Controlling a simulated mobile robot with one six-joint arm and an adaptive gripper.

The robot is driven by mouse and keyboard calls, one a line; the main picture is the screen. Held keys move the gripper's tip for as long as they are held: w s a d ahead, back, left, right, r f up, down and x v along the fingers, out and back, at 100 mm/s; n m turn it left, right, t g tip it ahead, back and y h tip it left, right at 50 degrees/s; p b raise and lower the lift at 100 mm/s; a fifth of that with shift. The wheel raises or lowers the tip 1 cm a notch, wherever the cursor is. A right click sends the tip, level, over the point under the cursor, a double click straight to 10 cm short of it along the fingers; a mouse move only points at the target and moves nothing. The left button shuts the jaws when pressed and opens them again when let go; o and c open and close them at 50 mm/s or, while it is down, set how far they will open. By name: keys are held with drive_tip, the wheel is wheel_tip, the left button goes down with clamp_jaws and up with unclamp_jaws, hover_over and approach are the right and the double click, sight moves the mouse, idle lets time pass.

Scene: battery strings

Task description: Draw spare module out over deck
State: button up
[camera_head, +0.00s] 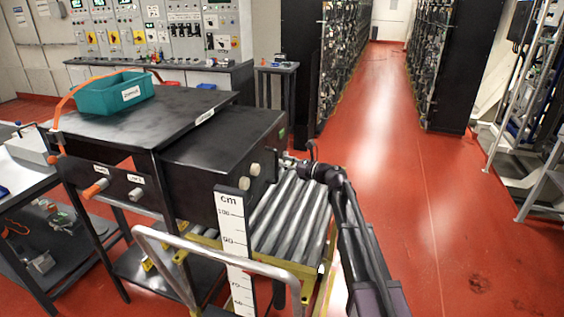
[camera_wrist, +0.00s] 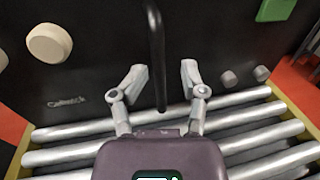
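The spare module is a large black box (camera_head: 215,145) that extends out of the black bench (camera_head: 130,105) to the right, with its right part above the roller deck (camera_head: 290,220). Its front face (camera_wrist: 90,85) fills the upper wrist view, with cream knobs, a green patch and a dark vertical handle (camera_wrist: 156,55). My gripper (camera_wrist: 163,75) is open, one finger on each side of the handle's line, with gaps showing on both sides. In the head view my gripper (camera_head: 290,161) is at the module's right face. Whether the fingertips reach past the handle is unclear. Rollers run below the fingers.
A cm scale (camera_head: 235,250) stands upright before the deck, beside a grey push rail (camera_head: 220,258). A teal bin (camera_head: 115,93) and orange-handled tools sit on and at the bench. Red floor (camera_head: 440,210) is clear to the right, up to a ladder (camera_head: 520,110).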

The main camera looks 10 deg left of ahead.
drive_tip(key=v, duration=1.3)
idle(1.4)
drive_tip(key=shift+d, duration=0.15)
idle(0.5)
drive_tip(key=v, duration=1.1)
drive_tip(key=shift+d, duration=0.35)
drive_tip(key=shift+a, duration=0.1)
drive_tip(key=x, duration=1.4)
drive_tip(key=shift+a, duration=0.3)
drive_tip(key=shift+a+r, duration=0.1)
drive_tip(key=x, duration=1.3)
drive_tip(key=shift+a, duration=0.25)
clamp_jaws()
